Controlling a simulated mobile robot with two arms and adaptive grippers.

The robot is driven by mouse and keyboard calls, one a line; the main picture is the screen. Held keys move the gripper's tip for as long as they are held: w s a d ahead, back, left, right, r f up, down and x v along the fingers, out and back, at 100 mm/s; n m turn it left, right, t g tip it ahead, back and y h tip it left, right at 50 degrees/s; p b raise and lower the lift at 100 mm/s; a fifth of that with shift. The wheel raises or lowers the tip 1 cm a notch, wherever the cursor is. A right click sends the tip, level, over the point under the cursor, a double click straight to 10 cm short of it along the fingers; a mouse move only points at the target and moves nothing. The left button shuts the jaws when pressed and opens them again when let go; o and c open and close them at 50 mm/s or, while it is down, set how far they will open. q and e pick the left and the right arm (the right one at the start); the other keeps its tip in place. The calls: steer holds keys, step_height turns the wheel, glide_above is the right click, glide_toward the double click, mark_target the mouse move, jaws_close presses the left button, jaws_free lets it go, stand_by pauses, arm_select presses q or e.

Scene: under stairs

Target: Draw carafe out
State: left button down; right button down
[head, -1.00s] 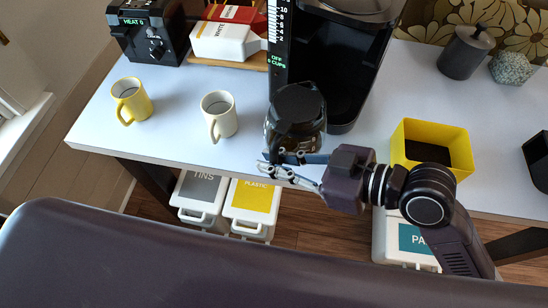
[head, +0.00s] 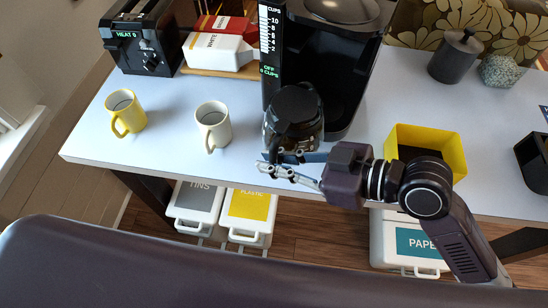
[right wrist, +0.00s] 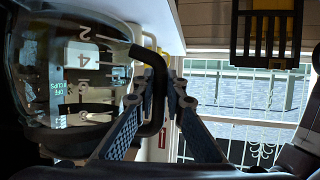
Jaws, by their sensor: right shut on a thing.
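The carafe (head: 293,121), dark glass with a black lid, stands upright at the front of the black coffee maker (head: 342,60), outside most of its hollow. My right gripper (head: 276,165) is at the carafe's near side, by the table's front edge. In the right wrist view, the gripper's fingers (right wrist: 152,125) are shut on the carafe's black handle (right wrist: 150,70), with the glass body (right wrist: 75,75) at the left. The handle is mostly hidden in the head view. My left gripper is not in view.
A white mug (head: 213,126) and a yellow mug (head: 125,113) stand left of the carafe. A yellow square box (head: 437,142) stands to the right. A toaster (head: 146,38) is at the back left. Labelled bins (head: 249,215) stand under the table (head: 365,172).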

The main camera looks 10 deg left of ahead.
steer(key=r+p, duration=0.1)
steer(key=s+r+p, duration=0.1)
steer(key=r, duration=0.1)
steer(key=r+p, duration=0.1)
steer(key=p, duration=0.1)
steer(key=shift+s+a+r, duration=0.3)
steer(key=shift+s+r, duration=0.05)
steer(key=shift+s, duration=0.05)
